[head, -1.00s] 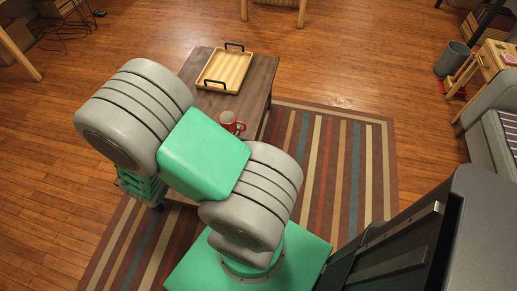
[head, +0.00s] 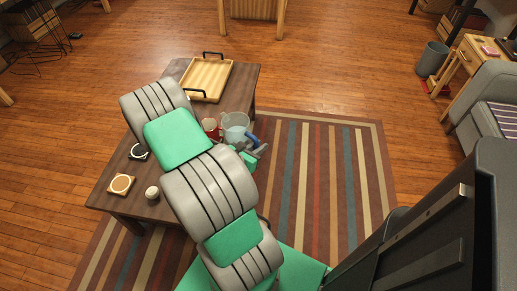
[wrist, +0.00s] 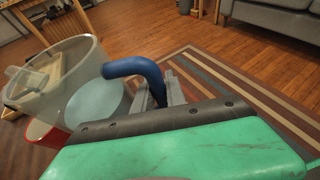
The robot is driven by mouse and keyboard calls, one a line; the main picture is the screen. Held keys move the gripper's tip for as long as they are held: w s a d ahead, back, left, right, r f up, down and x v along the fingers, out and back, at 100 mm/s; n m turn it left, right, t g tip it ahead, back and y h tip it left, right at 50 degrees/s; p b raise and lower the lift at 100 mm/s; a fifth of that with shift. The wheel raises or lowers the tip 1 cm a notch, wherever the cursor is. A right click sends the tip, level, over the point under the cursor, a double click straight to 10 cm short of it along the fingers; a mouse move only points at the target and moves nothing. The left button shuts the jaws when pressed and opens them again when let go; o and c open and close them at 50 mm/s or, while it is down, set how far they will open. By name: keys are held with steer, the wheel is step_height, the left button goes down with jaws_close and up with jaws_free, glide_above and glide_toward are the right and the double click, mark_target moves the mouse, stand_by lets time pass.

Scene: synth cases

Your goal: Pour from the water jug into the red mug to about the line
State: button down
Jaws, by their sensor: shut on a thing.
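The clear water jug (head: 236,121) is at the right edge of the dark table. My gripper (head: 249,151) is shut on its blue handle (wrist: 135,69), to the right of the jug. Pale blue water (wrist: 95,103) shows inside the jug in the wrist view. The red mug (head: 210,130) is just left of the jug; in the wrist view a part of the mug (wrist: 36,131) shows below and behind the jug. The mug's inside and its line cannot be made out. I cannot judge exactly how far the jug is tilted.
A wooden tray (head: 207,77) with black handles stands at the table's far end. Coasters (head: 121,184) and a small white object (head: 152,192) are on the near part of the table (head: 112,201). A striped rug (head: 330,190) lies beside it.

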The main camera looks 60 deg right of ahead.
mark_target(246, 137)
steer(key=shift+w+d+r+n+g+p, duration=0.1)
steer(key=shift+w+r+n+g+p, duration=0.1)
steer(key=shift+r+n+g+p, duration=0.25)
steer(key=shift+w+r+n+g+p, duration=0.15)
steer(key=shift+w+r+n+p, duration=0.15)
steer(key=shift+r, duration=0.3)
steer(key=shift+w+n, duration=0.1)
steer(key=shift+n, duration=0.25)
steer(key=shift+w+d+n+g+b, duration=0.25)
steer(key=shift+w+b, duration=0.25)
steer(key=shift+w, duration=0.25)
steer(key=shift+w+d+n+g+b, duration=0.1)
steer(key=shift+w+n+g+b, duration=0.3)
steer(key=shift+w, duration=0.3)
steer(key=shift+r+y, duration=0.15)
steer(key=shift+y, duration=0.15)
steer(key=shift+w+d+r+n+g+p, duration=0.1)
steer(key=shift+w+r+n+g+p, duration=0.15)
steer(key=shift+w, duration=0.35)
steer(key=shift+w+d+r+n+g+p, duration=0.15)
steer(key=shift+w+n+p, duration=0.2)
steer(key=shift+w, duration=0.3)
steer(key=shift+w+d+r+n+g+p, duration=0.1)
steer(key=shift+w+r+n+g+p, duration=0.15)
steer(key=shift+w, duration=0.35)
